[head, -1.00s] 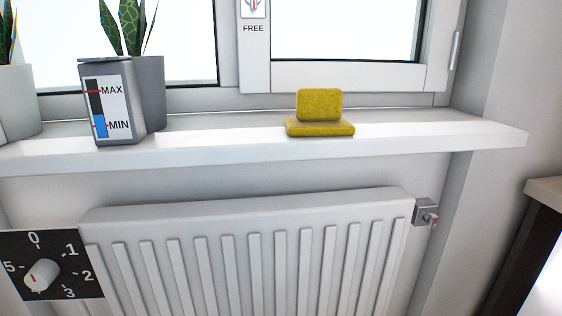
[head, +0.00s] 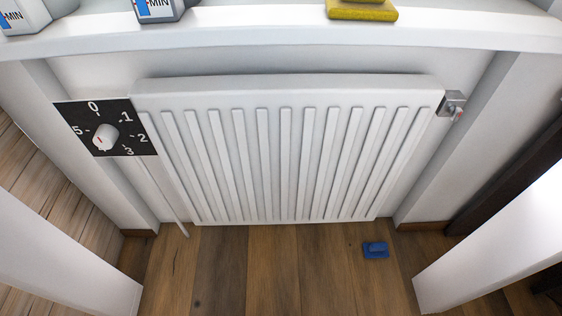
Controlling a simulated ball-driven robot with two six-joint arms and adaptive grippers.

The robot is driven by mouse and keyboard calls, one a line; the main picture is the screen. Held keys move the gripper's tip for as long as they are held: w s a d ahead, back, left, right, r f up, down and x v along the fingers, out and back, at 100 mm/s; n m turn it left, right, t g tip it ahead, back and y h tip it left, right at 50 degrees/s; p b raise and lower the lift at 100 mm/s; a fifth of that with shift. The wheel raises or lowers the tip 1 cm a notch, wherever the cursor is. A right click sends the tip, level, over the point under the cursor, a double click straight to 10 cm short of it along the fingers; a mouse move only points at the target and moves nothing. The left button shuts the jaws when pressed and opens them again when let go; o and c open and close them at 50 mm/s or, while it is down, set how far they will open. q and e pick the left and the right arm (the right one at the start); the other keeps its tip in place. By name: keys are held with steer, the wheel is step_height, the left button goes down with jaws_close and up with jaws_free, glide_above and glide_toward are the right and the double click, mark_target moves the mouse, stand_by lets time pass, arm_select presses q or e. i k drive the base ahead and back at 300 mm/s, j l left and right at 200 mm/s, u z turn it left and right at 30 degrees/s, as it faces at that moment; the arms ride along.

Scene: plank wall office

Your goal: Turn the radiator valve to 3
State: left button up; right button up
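The radiator valve is a white round knob (head: 105,138) on a black dial plate (head: 130,146) at the upper left end of the white radiator (head: 270,150). White figures 0, 1, 2, 3 and 5 show around the knob, with 0 at the top and 3 at the lower right. The knob hides part of the lower left of the plate. A small red mark shows on the left part of the knob's face, not towards the 3. Which figure it points to I cannot tell exactly. Neither of my grippers is in view.
A white window sill (head: 270,40) juts out above the radiator, with a yellow sponge-like thing (head: 362,10) on it. A small metal fitting (head: 452,104) is at the radiator's right end. A blue object (head: 375,250) lies on the wooden floor (head: 290,270). White panels flank the lower corners.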

mark_target(107, 136)
steer(key=u, duration=1.3)
